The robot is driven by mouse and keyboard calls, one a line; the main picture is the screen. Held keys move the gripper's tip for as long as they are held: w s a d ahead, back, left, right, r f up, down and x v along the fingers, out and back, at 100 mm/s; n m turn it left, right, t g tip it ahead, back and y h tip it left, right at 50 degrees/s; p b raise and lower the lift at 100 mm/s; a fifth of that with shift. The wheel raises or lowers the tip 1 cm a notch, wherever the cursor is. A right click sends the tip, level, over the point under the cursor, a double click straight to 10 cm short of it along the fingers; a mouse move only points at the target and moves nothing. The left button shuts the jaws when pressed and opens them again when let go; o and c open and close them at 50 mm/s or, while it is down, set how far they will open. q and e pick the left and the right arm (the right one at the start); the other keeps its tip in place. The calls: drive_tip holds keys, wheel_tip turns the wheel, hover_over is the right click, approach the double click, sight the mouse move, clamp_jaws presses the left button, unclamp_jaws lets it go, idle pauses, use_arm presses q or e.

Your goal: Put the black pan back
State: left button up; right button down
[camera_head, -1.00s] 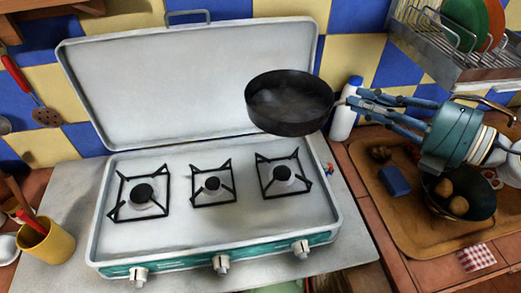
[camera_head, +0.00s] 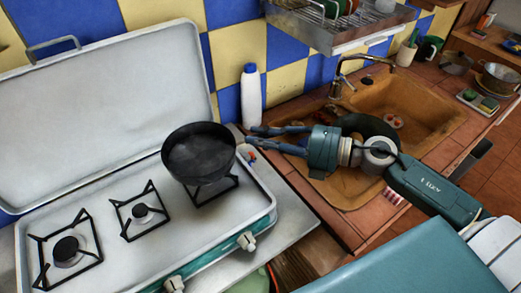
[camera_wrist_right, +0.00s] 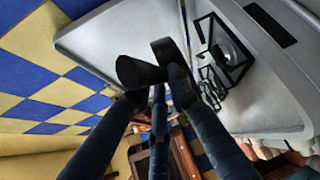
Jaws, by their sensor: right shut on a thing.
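The black pan (camera_head: 198,155) is upright, with its dark inside showing, over the right-hand burner of the stove (camera_head: 120,255) in the head view. It hides most of that burner's grate (camera_head: 222,192); I cannot tell whether it touches it. My right gripper (camera_head: 252,132) comes in from the right and is shut on the pan's handle, which is mostly hidden by the fingers. In the wrist view the fingers of my right gripper (camera_wrist_right: 160,90) meet at dark shapes that I cannot tell apart. My left gripper is not in view.
The raised stove lid (camera_head: 100,110) stands behind the burners. A white bottle with a blue cap (camera_head: 251,98) stands behind the pan, to the right. A brown sink (camera_head: 425,110) lies right, under a dish rack (camera_head: 340,25). The middle burner (camera_head: 141,211) is bare.

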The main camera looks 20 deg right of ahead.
wheel_tip(320, 180, down, 4)
drive_tip(key=shift+f, duration=0.5)
drive_tip(key=c, duration=1.6)
unclamp_jaws()
drive_tip(key=shift+f, duration=0.15)
drive_tip(key=shift+c, duration=0.2)
drive_tip(key=b+v, duration=0.3)
drive_tip(key=v, duration=0.9)
drive_tip(key=shift+r, duration=0.45)
